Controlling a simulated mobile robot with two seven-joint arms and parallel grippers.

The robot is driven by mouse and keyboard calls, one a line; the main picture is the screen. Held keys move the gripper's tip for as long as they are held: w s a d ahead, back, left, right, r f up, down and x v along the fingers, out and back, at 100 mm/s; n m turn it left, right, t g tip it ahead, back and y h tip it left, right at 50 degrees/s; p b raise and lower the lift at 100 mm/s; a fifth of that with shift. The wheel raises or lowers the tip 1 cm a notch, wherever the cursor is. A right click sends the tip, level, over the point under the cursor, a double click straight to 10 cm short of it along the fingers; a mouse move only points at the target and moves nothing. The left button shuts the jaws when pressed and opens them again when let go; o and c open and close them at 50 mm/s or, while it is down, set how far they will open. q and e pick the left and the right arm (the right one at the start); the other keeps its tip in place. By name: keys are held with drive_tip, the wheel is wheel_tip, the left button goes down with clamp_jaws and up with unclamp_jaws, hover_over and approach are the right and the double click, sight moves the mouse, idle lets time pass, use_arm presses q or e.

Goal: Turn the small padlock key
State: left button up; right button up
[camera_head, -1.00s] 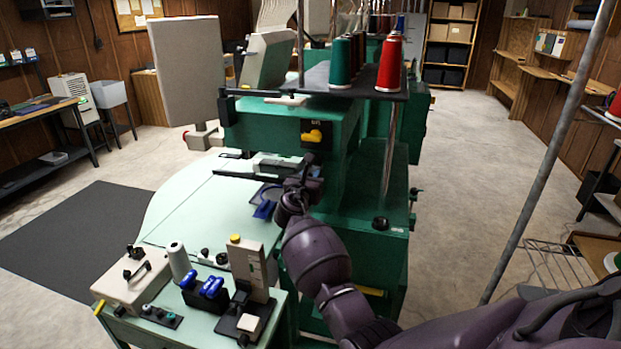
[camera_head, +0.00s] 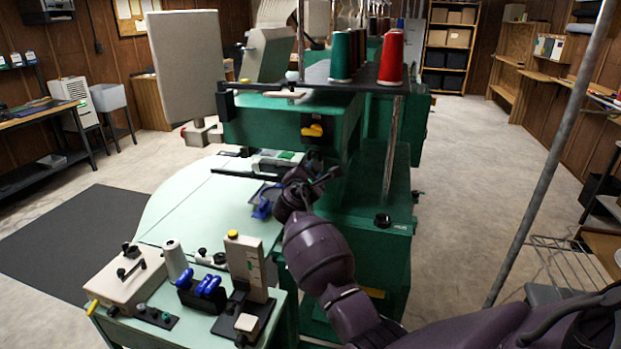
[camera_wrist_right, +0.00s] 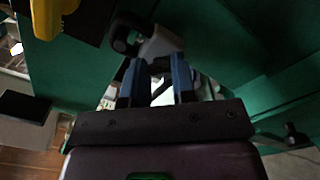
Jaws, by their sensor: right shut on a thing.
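My right gripper (camera_head: 313,177) is at the front of the nearest green machine (camera_head: 270,125), below its head. In the right wrist view its two blue-grey fingers (camera_wrist_right: 159,80) are shut on a small dark thing, which I take to be the small padlock key (camera_wrist_right: 160,88). The key is mostly hidden between the fingers, so its shape and angle cannot be made out. A pale grey block with a black knob (camera_wrist_right: 155,38) lies just beyond the fingertips. My left gripper is not in view.
A yellow switch (camera_head: 313,131) on a black plate sits above the gripper. A pale green table (camera_head: 210,215) is to its left. Nearer stand blue-handled items (camera_head: 210,287), a thread cone (camera_head: 175,262) and a beige box (camera_head: 130,275). A slanted grey pole (camera_head: 550,160) stands at right.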

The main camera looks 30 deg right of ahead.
use_arm(q)
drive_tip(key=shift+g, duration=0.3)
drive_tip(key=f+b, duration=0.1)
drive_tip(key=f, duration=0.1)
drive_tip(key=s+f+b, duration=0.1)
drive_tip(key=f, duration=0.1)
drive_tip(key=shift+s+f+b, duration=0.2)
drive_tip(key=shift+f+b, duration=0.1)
drive_tip(key=shift+b, duration=0.1)
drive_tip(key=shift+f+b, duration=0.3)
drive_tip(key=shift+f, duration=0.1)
use_arm(e)
drive_tip(key=m, duration=0.7)
drive_tip(key=shift+f+m, duration=0.1)
drive_tip(key=shift+m, duration=0.2)
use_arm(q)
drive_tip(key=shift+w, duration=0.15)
use_arm(e)
drive_tip(key=o, duration=0.9)
drive_tip(key=shift+o, duration=0.2)
